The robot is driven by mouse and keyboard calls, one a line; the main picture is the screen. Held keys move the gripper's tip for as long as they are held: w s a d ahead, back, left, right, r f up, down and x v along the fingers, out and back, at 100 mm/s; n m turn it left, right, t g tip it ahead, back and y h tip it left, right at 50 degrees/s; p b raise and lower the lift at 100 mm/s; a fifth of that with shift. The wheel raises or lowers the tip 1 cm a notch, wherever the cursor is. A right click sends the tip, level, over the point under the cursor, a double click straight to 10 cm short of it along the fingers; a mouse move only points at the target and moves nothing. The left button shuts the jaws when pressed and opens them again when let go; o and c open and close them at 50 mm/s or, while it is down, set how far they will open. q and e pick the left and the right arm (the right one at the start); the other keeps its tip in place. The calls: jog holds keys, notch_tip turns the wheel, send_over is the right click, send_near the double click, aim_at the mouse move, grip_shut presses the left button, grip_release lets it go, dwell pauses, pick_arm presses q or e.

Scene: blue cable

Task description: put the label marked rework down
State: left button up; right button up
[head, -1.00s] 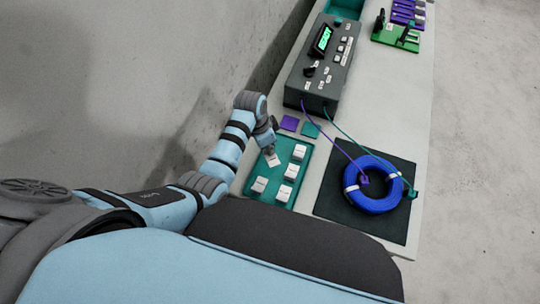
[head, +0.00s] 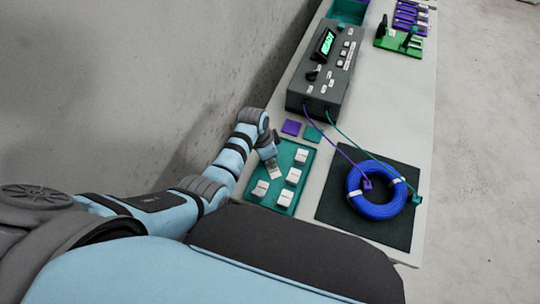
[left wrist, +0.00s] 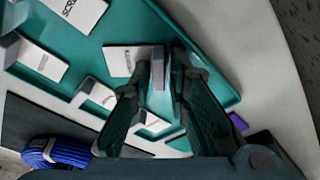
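My left gripper (head: 272,164) is over the upper left part of the teal tray (head: 256,196). It appears shut on the tab of a white label (head: 275,173). In the left wrist view the two fingers (left wrist: 162,82) stand on either side of the grey tab, and the held label's white face (left wrist: 122,60) shows beside them. Its print is too small to read. I cannot tell whether it touches the tray floor. Several other white labels stand in the tray, one (head: 301,156) at the upper right. A label lettered SCR… (left wrist: 76,12) shows in the wrist view. My right gripper is not in view.
A blue cable coil (head: 376,196) lies on a dark mat (head: 340,217) right of the tray. Purple and teal leads run from it to a grey tester (head: 318,85) reading READY. Purple and teal squares (head: 291,127) lie behind the tray. A green fixture (head: 398,42) stands farther back.

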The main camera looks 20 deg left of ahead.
pick_arm(q)
notch_tip(320, 180, up, 12)
jog(key=s+a+p, duration=0.1)
jog(key=a+p, duration=0.1)
jog(key=p, duration=0.1)
jog(key=shift+s, duration=0.15)
